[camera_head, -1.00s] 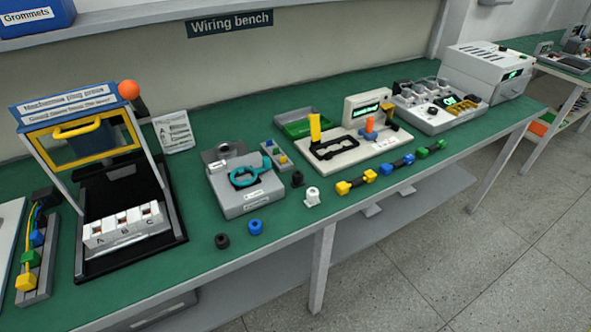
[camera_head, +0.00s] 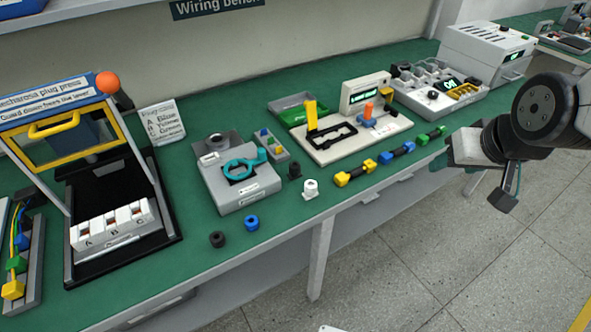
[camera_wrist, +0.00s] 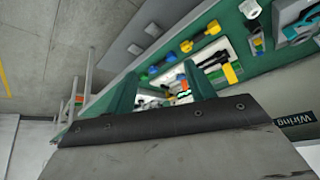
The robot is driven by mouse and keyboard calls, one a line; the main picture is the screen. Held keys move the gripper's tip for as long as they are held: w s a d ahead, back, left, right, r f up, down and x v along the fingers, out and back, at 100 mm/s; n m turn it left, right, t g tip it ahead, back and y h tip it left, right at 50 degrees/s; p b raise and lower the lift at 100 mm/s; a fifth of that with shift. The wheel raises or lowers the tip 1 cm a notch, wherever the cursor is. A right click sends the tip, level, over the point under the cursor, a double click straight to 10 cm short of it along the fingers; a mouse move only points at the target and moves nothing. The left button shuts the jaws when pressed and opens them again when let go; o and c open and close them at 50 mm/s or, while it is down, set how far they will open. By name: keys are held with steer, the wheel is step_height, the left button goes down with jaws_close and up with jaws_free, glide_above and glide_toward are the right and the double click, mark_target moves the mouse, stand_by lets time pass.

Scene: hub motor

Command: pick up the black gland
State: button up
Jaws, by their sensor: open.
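Two small black pieces lie on the green bench in the head view. One (camera_head: 295,170) stands upright just behind a white gland-like piece (camera_head: 311,188) and looks like the black gland. The other is a low round black ring (camera_head: 217,239) near the front edge, beside a blue ring (camera_head: 251,222). My gripper (camera_head: 474,165) hangs at the right, beyond the bench's front edge, well away from both. In the wrist view my gripper (camera_wrist: 165,92) is open with nothing between its fingers. I cannot make out the black gland there.
A grey fixture with a teal ring (camera_head: 240,185) stands left of the upright black piece. Yellow, blue and green connectors (camera_head: 395,154) lie in a row toward my arm. A white station (camera_head: 350,140) stands behind them. The plug press (camera_head: 70,130) is far left.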

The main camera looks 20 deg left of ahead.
steer(key=w+a+f+n+t+y, duration=0.1)
steer(key=w+a+f, duration=0.25)
steer(key=a, duration=0.35)
steer(key=w+a+f+n+t+y, duration=0.1)
steer(key=w+a+f, duration=0.1)
steer(key=a+f, duration=0.3)
steer(key=n+t+y, duration=0.3)
steer(key=y, duration=0.2)
glide_toward(295, 166)
steer(key=shift+w+a+r, duration=0.1)
steer(key=shift+w+a, duration=0.15)
steer(key=shift+w, duration=0.3)
steer(key=shift+w+a, duration=0.1)
steer(key=shift+a, duration=0.15)
steer(key=x, duration=0.7)
steer(key=shift+f, duration=0.4)
steer(key=c, duration=1)
